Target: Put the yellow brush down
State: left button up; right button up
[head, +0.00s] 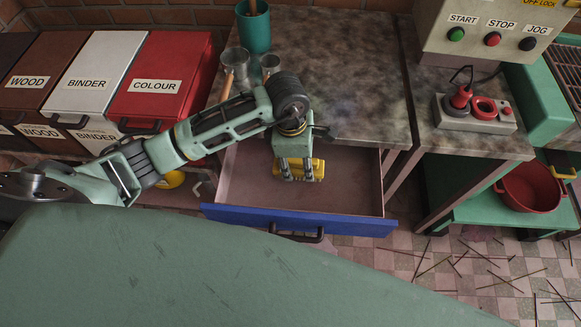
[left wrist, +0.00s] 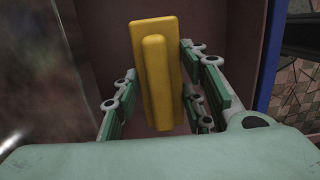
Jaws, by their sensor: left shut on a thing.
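The yellow brush (head: 318,168) is between the fingers of my left gripper (head: 297,175), over the open drawer (head: 350,187) with the blue front. In the left wrist view the brush (left wrist: 156,75) shows as a yellow block with a raised grip along it, with the finger pads on both sides. My left gripper is shut on it and points down into the drawer. I cannot tell whether the brush touches the drawer floor. My right gripper is not in view.
The drawer floor is bare right of the brush. The mottled tabletop (head: 345,90) above holds a green cup (head: 254,32) and small metal pots. Lidded bins (head: 165,75) stand left. A red bowl (head: 530,187) and scattered sticks lie right.

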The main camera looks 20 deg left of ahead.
pick_arm(q)
jog(key=shift+s+a+f, duration=0.1)
jog(key=shift+a+f, duration=0.2)
jog(key=shift+a, duration=0.2)
jog(key=shift+s+a+f, duration=0.1)
jog(key=shift+a+f, duration=0.2)
jog(key=shift+a, duration=0.2)
jog(key=shift+a+f, duration=0.1)
jog(key=shift+f, duration=0.15)
notch_tip(320, 180, down, 3)
jog(key=shift+f+p, duration=0.15)
jog(key=shift+p, duration=0.35)
jog(key=shift+f, duration=0.2)
jog(key=shift+f, duration=0.2)
jog(key=o, duration=1.2)
